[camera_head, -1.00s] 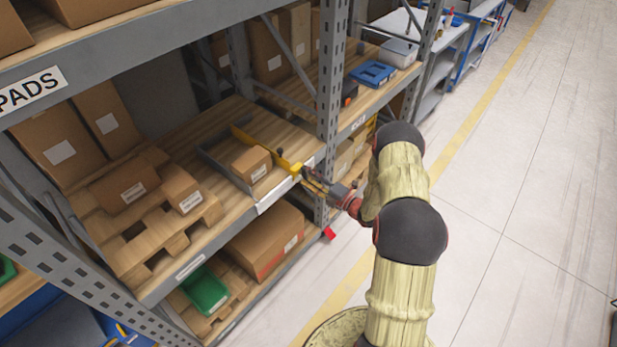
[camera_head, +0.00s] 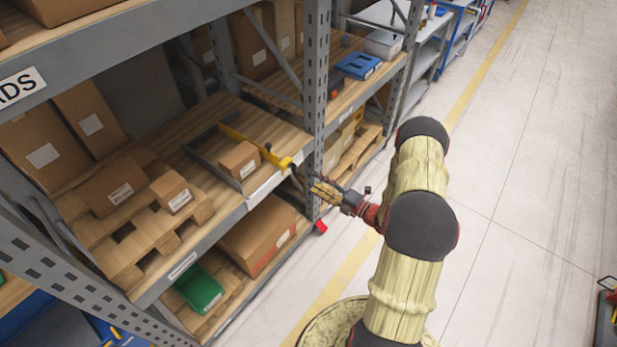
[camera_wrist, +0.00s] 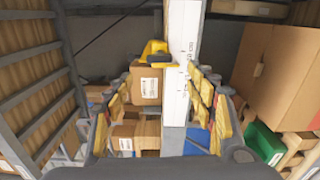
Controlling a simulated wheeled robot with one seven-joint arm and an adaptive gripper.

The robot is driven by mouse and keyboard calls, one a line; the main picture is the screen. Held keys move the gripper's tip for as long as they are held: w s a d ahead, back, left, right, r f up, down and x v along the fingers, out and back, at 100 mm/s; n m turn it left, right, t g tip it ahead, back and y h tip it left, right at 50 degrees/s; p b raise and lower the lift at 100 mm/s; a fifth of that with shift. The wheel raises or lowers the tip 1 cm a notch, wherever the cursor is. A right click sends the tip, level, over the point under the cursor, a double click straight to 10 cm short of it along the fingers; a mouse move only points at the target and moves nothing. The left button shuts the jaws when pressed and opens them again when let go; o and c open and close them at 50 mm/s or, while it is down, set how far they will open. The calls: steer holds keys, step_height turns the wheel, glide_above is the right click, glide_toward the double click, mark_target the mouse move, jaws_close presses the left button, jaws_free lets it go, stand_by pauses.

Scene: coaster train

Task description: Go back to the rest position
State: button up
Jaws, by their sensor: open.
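My gripper (camera_head: 322,190) is open and empty in the aisle, just in front of the shelf edge in the head view. In the wrist view its two yellow-padded fingers (camera_wrist: 160,100) stand apart, with the shelf edge and a yellow end piece showing between and beyond them. A grey and yellow frame (camera_head: 232,131) lies on the middle shelf, its yellow end (camera_head: 284,162) at the front edge. A small labelled carton (camera_head: 240,160) sits inside the frame. My gripper is apart from both.
A rack upright (camera_head: 316,90) stands close behind my gripper. Cartons and a pallet (camera_head: 150,235) fill the shelf at left. A large carton (camera_head: 258,237) and a green bin (camera_head: 199,289) are below. The floor at right (camera_head: 540,180) is mostly clear.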

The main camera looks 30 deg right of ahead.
steer(key=shift+v, duration=0.95)
steer(key=s+a+f+n+g+y, duration=0.35)
steer(key=s+a+n+g, duration=0.2)
steer(key=a+n, duration=0.35)
steer(key=s+a+r+n+g+y, duration=0.2)
steer(key=s+a+r+n+g, duration=0.7)
steer(key=n, duration=0.8)
steer(key=s+d+r+n+g+h+b, duration=0.1)
steer(key=s+r+n+h, duration=0.4)
steer(key=r+n, duration=0.3)
steer(key=s+r+n+g+h, duration=0.2)
steer(key=s+r+n+h, duration=0.3)
steer(key=n, duration=0.4)
steer(key=a+r+n+t+h, duration=0.1)
steer(key=a+r+n+t, duration=0.2)
steer(key=r, duration=0.4)
steer(key=a+r+n+t+b, duration=0.1)
steer(key=a+r+n+t, duration=0.2)
steer(key=r, duration=0.5)
steer(key=shift+s+a+r+h, duration=0.3)
steer(key=shift+s+a+h, duration=0.1)
steer(key=shift+a, duration=0.25)
